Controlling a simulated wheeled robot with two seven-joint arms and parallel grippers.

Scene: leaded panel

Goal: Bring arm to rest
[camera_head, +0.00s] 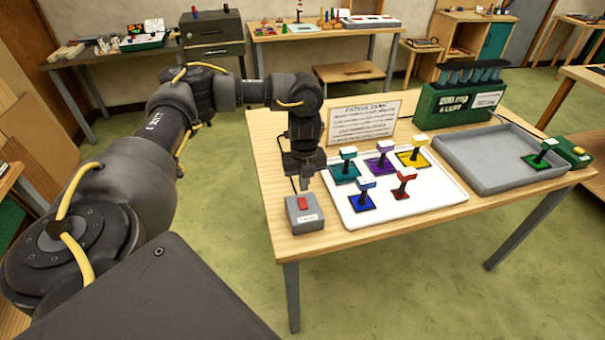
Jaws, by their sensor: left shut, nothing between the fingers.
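My left arm reaches in from the left across the picture. My left gripper (303,184) points down, shut and empty, above the near left part of the table (283,240). It is just above and behind a grey box with a red button (304,212), and left of the white board (440,196). On the board stand several handled coloured pieces: teal (345,171), purple (380,163), yellow (413,157), blue (362,198) and red (402,187). My right gripper is not in view.
A grey tray (485,178) holds a green handled piece (541,159) at its right end. A green rack (455,103) and a text sign (363,121) stand at the back. A small green box (574,151) sits at the right edge. The floor in front is clear.

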